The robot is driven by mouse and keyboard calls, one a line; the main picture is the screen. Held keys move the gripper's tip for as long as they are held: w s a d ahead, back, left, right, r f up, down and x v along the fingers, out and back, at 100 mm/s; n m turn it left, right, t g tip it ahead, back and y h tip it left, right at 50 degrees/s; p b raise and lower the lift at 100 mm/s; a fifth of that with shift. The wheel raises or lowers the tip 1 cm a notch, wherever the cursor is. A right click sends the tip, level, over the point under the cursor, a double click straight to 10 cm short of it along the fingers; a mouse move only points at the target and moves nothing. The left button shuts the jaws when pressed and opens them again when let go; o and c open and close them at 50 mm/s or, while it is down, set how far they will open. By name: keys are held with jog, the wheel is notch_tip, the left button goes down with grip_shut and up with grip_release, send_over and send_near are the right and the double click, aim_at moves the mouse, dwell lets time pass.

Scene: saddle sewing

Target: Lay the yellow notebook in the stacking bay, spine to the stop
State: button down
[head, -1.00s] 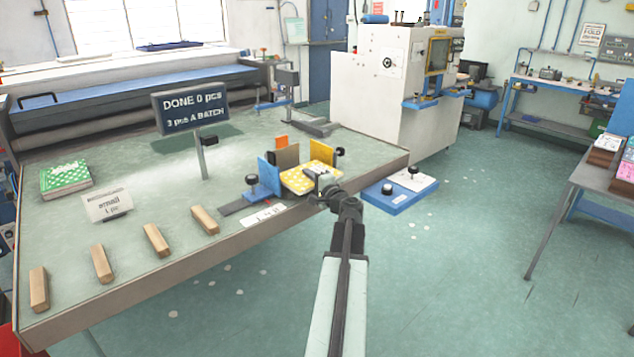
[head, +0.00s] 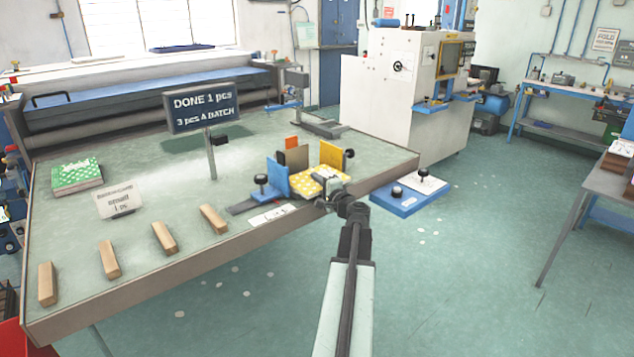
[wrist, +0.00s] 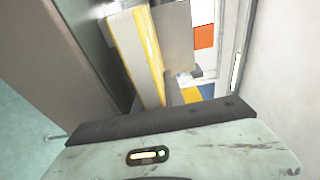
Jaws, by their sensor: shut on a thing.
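The yellow notebook with white dots (head: 308,186) lies roughly flat in the stacking bay at the table's front right corner. The bay has a blue upright plate (head: 276,178) on the left, a brown plate (head: 298,159) behind and a yellow plate (head: 331,155) at the back right. My gripper (head: 327,190) is shut on the notebook's near right edge. Its fingertips are hard to make out. In the wrist view a yellow and white strip (wrist: 147,60) stands beside a grey-brown panel (wrist: 172,40). Which edge is the spine, and whether it touches a stop, I cannot tell.
A sign (head: 202,110) on a post reads DONE 1 pcs. A green book (head: 77,176), a small card (head: 118,203) and several wooden blocks (head: 164,238) are on the table to the left.

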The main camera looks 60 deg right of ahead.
jog(key=shift+f, duration=0.25)
jog(key=c, duration=1.3)
grip_release()
jog(key=shift+f+b, duration=0.15)
jog(key=shift+b, duration=0.2)
jog(key=shift+s+a, duration=0.1)
jog(key=shift+s+d+v, duration=0.15)
jog(key=shift+d+v, duration=0.1)
jog(key=shift+v, duration=1.35)
jog(key=shift+s+d+v, duration=0.15)
jog(key=shift+d+v, duration=0.15)
jog(key=shift+v, duration=1.35)
jog(key=shift+s+d+v, duration=0.15)
jog(key=shift+d+v, duration=0.1)
jog(key=shift+v, duration=1.35)
